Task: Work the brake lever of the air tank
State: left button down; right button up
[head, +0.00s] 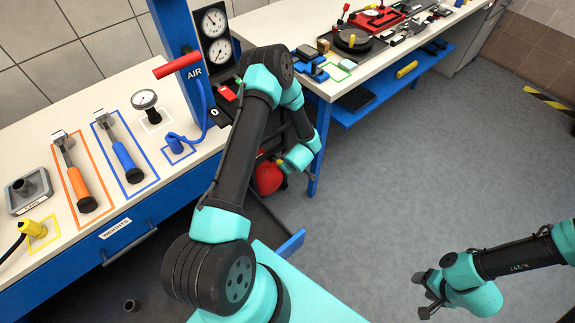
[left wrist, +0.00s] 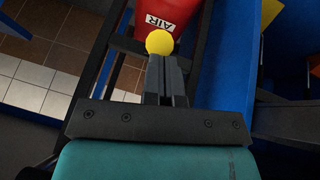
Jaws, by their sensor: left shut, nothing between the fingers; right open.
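The red air tank (head: 268,177) stands low beside the workbench in the head view, partly hidden by my left arm. In the left wrist view the red tank (left wrist: 172,18) shows with an "AIR" label. A round yellow knob (left wrist: 159,42) sits in front of it, right at the tips of my left gripper (left wrist: 164,62). The fingers are shut with nothing between them. I cannot tell whether they touch the knob. The rest of the lever is hidden. My right gripper (head: 430,295) is open and empty over the floor at the lower right.
The left workbench (head: 95,95) carries an orange-handled tool (head: 80,190), a blue-handled tool (head: 127,160) and gauges. A second bench (head: 300,20) stands behind. The grey floor (head: 420,170) is clear.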

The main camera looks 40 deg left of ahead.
pick_arm(q)
jog(key=v, duration=0.9)
jog(key=shift+d+r, duration=0.15)
jog(key=shift+d, duration=0.3)
jog(key=shift+s, duration=0.15)
jog(key=s+d+r+m+g+h, duration=0.1)
jog(key=s+d+m+g+h, duration=0.1)
jog(key=s+d+m+h, duration=0.6)
jog(key=s+d+m, duration=0.5)
jog(key=m, duration=0.1)
jog(key=shift+s+r+m+h, duration=0.4)
jog(key=shift+a, duration=0.1)
